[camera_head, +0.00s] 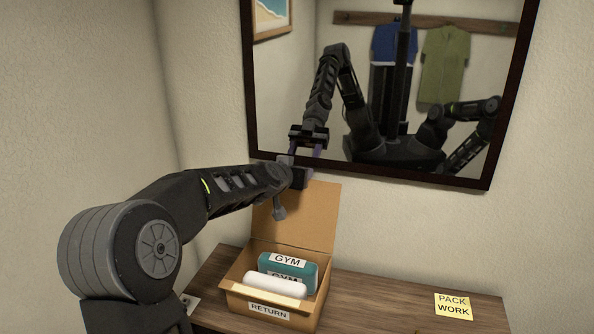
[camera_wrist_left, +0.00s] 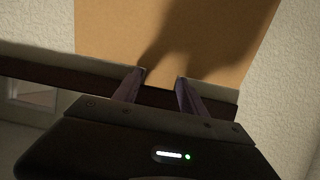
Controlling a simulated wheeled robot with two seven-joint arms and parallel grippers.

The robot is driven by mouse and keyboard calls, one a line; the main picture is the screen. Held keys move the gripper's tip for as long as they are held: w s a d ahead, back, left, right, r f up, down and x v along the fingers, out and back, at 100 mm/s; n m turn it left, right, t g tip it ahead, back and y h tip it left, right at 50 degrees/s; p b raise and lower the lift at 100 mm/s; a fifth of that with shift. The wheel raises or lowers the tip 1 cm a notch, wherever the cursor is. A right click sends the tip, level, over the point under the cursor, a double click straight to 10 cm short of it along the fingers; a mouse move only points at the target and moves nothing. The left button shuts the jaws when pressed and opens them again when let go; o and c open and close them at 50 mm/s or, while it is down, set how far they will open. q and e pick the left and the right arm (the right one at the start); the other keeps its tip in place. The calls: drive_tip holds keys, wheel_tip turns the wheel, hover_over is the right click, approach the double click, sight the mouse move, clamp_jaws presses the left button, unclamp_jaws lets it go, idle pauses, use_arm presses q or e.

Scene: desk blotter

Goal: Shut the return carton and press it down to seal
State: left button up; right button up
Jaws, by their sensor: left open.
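The return carton (camera_head: 268,309) is an open cardboard box with a RETURN label on its front. Its large lid (camera_head: 305,228) stands up at the back, leaning slightly toward the wall. A teal item with a GYM label (camera_head: 300,271) and a white rounded item (camera_head: 274,286) lie inside. My left gripper (camera_head: 298,168) is at the top of the raised lid, open and with nothing between its fingers. In the left wrist view the open fingers (camera_wrist_left: 160,75) are by the edge of the cardboard lid (camera_wrist_left: 110,30); I cannot tell whether they touch it. My right gripper is not directly in view.
A dark-framed mirror (camera_head: 400,175) hangs on the wall close behind the lid and gripper, and reflects my body. A yellow PACK WORK note (camera_head: 453,306) is at the right of the wooden desk (camera_head: 375,293). Desk right of the carton is mostly clear.

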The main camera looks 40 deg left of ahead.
use_arm(q)
drive_tip(key=shift+r, duration=0.1)
drive_tip(key=shift+c, duration=0.4)
clamp_jaws()
